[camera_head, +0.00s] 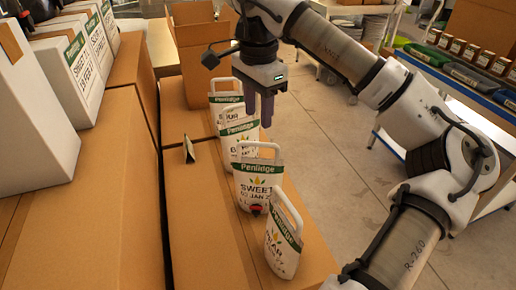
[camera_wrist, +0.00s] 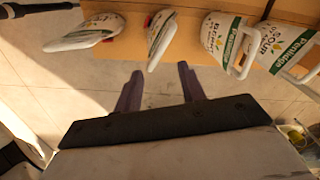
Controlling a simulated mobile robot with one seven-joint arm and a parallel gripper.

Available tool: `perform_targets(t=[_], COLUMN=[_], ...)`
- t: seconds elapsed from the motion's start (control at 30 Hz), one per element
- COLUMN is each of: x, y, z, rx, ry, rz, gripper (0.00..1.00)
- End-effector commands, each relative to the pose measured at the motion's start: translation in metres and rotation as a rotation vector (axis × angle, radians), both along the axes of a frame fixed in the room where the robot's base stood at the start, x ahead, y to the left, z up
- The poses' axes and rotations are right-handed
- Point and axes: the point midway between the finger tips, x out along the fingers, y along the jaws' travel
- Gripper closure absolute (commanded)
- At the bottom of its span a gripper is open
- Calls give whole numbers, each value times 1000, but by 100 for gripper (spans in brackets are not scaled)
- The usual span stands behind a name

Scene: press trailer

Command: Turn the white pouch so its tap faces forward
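Several white pouches with green Penlidge bands and white handles stand in a row: the nearest pouch (camera_head: 283,250), one with a red tap (camera_head: 255,209) low on its front, one behind it (camera_head: 238,150) and the farthest (camera_head: 222,112). Taps on the others are hidden or not clear. In the wrist view the pouches (camera_wrist: 222,35) line the top edge, and a small red spot (camera_wrist: 148,20) shows by the second from the left (camera_wrist: 160,38). My gripper (camera_head: 259,108) is open and empty, its fingers (camera_wrist: 158,82) pointing down near the far pouches, apparently apart from them.
The pouches stand on a cardboard box (camera_head: 200,240) with a small dark card stand (camera_head: 189,150). White cartons (camera_head: 85,60) sit on boxes at left. An open carton (camera_head: 190,30) stands behind. Bare floor (camera_head: 325,160) lies right; a shelf with trays (camera_head: 460,75) stands beyond.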

Motion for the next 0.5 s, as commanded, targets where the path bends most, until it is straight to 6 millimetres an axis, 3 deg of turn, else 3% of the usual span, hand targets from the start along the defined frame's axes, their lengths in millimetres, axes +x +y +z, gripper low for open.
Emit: perform_targets(t=[0.5], x=[0], y=[0], z=[-4], rx=[0], ry=[-3], rz=[-730], gripper=[60])
